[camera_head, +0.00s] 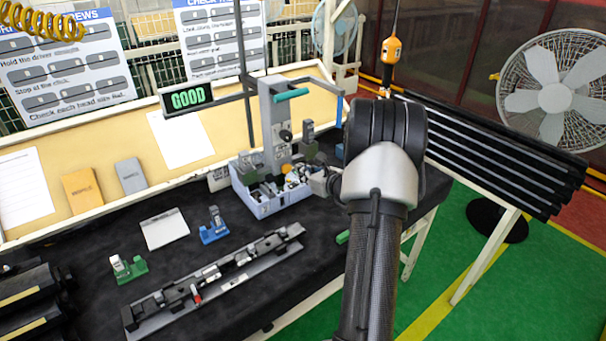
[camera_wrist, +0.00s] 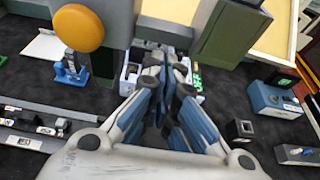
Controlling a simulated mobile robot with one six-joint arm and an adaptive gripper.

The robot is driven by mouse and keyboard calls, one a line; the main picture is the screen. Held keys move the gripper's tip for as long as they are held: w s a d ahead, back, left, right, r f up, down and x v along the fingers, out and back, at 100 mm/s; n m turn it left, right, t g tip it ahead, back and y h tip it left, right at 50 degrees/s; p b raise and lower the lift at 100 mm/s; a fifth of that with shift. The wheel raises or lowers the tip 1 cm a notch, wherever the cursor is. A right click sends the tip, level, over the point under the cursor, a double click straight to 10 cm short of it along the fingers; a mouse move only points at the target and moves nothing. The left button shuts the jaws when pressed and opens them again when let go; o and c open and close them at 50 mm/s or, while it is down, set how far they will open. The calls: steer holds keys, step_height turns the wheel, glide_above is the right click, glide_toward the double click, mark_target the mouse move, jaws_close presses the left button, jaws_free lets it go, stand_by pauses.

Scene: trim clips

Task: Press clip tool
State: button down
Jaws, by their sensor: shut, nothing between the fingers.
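A blue upright clip tool (camera_head: 214,228) stands on the dark bench in the head view, and also shows at the left of the wrist view (camera_wrist: 70,70). A similar green-based one (camera_head: 128,268) stands farther left. The long trim strip (camera_head: 215,280) with several dark and pale clips lies along the bench front; part of it shows in the wrist view (camera_wrist: 30,132). My gripper (camera_wrist: 165,72) is shut and empty, its fingers over the parts bin (camera_head: 270,200). In the head view my arm mostly hides the gripper. I cannot tell contact with the bin.
A grey press-like stand (camera_head: 276,130) with a teal handle rises behind the bin. A sign reading GOOD (camera_head: 187,98) stands beside it. An orange driver (camera_head: 391,52) hangs above. Black bars (camera_head: 490,145) lie on a rack at right. In the wrist view, a blue box (camera_wrist: 275,98) sits right.

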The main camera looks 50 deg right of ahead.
steer(key=s+a, duration=0.2)
steer(key=s, duration=0.7)
steer(key=shift+s+a+r+b, duration=0.15)
steer(key=shift+r+b, duration=0.15)
steer(key=shift+b, duration=0.15)
